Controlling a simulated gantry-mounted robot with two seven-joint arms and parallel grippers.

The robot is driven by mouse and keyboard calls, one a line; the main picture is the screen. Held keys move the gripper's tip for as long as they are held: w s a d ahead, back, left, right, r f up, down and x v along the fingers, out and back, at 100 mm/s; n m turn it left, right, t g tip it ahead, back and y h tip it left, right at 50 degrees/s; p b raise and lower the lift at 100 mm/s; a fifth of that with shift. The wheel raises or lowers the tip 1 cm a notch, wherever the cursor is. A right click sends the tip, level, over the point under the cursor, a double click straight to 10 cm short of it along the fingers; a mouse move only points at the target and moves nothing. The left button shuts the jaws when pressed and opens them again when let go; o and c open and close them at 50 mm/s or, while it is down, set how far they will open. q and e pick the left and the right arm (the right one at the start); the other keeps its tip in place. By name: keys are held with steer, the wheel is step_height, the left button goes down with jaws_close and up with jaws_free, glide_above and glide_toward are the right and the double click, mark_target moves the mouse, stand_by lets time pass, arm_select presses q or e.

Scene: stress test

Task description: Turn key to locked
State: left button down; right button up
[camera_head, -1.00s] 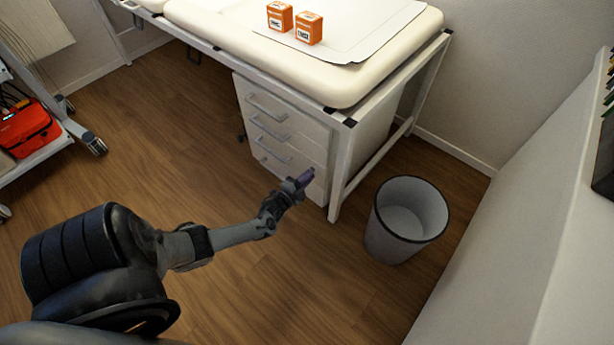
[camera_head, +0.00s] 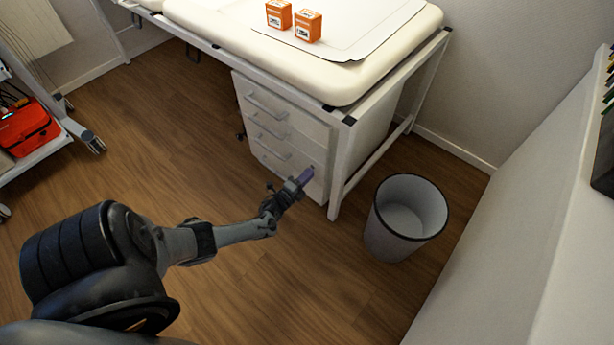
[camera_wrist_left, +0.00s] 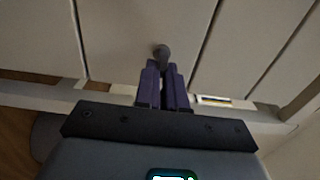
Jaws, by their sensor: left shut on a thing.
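A white drawer cabinet (camera_head: 279,157) with several grey handles stands under the padded table. My left gripper (camera_head: 307,174) is at the lower right of the cabinet's front in the head view. In the left wrist view, its purple fingers (camera_wrist_left: 165,78) are shut on a small dark rounded key (camera_wrist_left: 161,55) at the cabinet front. Only the key's head shows beyond the fingertips, and its turn angle and the lock are hidden. My right gripper is in neither view.
A table leg (camera_head: 341,170) stands just right of my left gripper. A grey waste bin (camera_head: 386,235) stands further right. Two orange boxes (camera_head: 307,26) sit on the padded table. The wood floor left of the cabinet is clear.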

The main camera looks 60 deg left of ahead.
arm_select(q)
steer(key=c, duration=1.2)
jaws_free()
steer(key=shift+p+v, duration=2.25)
steer(key=shift+v, duration=3.2)
